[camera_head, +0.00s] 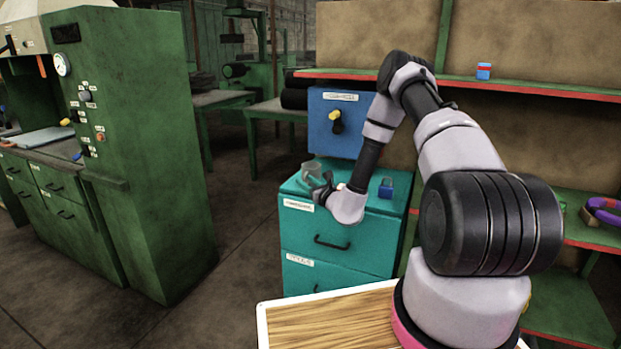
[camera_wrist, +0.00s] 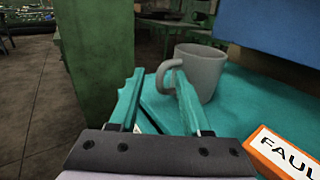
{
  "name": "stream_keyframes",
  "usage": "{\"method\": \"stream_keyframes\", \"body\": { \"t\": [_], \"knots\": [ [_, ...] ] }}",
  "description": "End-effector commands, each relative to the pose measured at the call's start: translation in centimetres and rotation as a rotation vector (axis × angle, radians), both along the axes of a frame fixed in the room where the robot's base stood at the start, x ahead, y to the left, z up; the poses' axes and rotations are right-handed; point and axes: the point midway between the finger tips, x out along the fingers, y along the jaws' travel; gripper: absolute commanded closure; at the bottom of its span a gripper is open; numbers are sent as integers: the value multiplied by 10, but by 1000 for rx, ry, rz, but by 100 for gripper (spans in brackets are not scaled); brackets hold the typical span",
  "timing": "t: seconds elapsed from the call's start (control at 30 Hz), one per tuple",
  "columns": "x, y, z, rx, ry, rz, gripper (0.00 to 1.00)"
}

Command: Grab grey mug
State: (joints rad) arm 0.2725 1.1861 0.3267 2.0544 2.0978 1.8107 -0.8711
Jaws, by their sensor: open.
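The grey mug (camera_wrist: 202,70) stands upright on the top of the teal cabinet (camera_wrist: 258,95), its handle turned to the left in the wrist view. In the head view the mug (camera_head: 311,169) shows small at the cabinet's back left, partly behind my gripper. My gripper (camera_head: 318,184) is open, with teal fingers. In the wrist view my gripper (camera_wrist: 155,80) has its right fingertip close to the mug's handle; I cannot tell whether they touch.
A green machine (camera_head: 130,140) stands at left, with floor between. A shelf (camera_head: 560,92) is at right.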

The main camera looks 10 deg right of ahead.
Motion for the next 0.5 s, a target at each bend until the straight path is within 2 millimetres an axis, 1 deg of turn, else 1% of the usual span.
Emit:
{"method": "stream_keyframes", "body": {
  "t": [0.17,0.2,0.27,0.3,0.33,0.5],
  "knots": [
    [0,0,0,0,0,0,52],
    [0,0,0,0,0,0,60],
    [0,0,0,0,0,0,83],
    [0,0,0,0,0,0,98],
    [0,0,0,0,0,0,100],
    [0,0,0,0,0,0,100]
  ]
}}
